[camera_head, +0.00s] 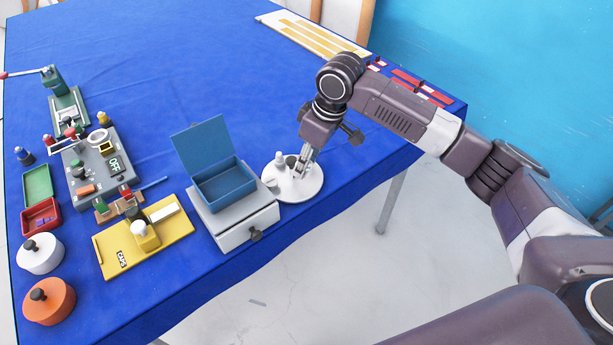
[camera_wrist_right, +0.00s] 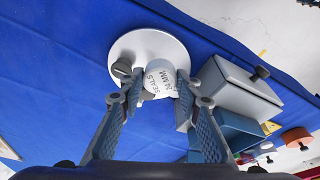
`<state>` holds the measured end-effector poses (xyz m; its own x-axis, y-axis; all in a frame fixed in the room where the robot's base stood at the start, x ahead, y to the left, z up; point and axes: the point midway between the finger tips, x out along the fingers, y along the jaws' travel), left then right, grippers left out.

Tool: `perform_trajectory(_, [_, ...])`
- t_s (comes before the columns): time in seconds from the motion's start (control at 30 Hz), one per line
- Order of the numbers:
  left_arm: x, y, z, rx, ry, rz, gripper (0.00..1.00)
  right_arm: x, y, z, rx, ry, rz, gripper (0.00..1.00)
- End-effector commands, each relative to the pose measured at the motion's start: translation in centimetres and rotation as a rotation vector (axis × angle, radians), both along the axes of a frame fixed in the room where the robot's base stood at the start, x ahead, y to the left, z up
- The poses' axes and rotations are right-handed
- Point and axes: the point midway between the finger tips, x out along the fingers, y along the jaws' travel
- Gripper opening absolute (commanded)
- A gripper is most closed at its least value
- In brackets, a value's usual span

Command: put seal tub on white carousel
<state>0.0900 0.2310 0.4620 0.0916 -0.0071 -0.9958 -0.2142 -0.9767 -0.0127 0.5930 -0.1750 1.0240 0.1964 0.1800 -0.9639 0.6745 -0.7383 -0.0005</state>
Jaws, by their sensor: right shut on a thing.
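The seal tub (camera_wrist_right: 158,80) is a small white tub with "SEALS" and "MM" lettering, held between the fingertips of my right gripper (camera_wrist_right: 156,92) in the right wrist view. The white carousel (camera_wrist_right: 150,48) is a round white disc just beyond the tub, with a dark knob on it. In the head view my right gripper (camera_head: 302,164) points down over the carousel (camera_head: 297,192). The tub is mostly hidden by the gripper there. I cannot tell whether the tub touches the disc. My left gripper is not in view.
A grey drawer box (camera_head: 235,226) with an open blue box (camera_head: 224,187) on it stands just left of the carousel. A yellow board (camera_head: 115,255), a grey panel (camera_head: 88,178) and round containers lie farther left. The blue table's edge is close to the carousel.

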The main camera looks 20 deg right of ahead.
Motion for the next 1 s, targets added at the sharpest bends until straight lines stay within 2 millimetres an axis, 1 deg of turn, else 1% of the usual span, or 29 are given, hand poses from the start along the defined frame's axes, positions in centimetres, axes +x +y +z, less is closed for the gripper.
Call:
perform_trajectory(0.03, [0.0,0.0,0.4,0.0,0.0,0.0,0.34,-0.1,0.0,-0.8,0.0,0.003,0.0,0.08])
perform_trajectory(0.1, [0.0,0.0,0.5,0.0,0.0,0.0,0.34,0.0,0.0,-1.7,-0.001,0.001,0.0,0.08])
perform_trajectory(0.27, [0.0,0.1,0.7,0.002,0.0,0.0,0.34,0.0,0.0,-3.0,0.0,0.001,0.0,0.08])
perform_trajectory(0.4, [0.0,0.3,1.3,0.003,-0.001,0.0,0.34,-0.1,0.0,-5.2,-0.001,0.003,-0.001,0.08])
perform_trajectory(0.5, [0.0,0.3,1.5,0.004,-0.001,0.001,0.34,0.0,0.0,-6.3,0.0,0.001,-0.001,0.08])
perform_trajectory(0.6, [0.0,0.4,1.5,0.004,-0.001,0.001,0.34,0.0,0.0,-6.8,0.0,-0.002,0.001,0.08])
perform_trajectory(0.9, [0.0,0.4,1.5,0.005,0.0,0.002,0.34,0.0,0.0,-7.1,0.001,-0.001,0.0,0.08])
perform_trajectory(0.93, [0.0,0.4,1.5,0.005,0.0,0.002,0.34,0.0,0.0,-7.1,0.001,-0.001,0.0,0.33])
perform_trajectory(1.0, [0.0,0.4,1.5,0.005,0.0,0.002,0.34,0.0,0.0,-7.1,0.001,-0.001,0.0,0.41])
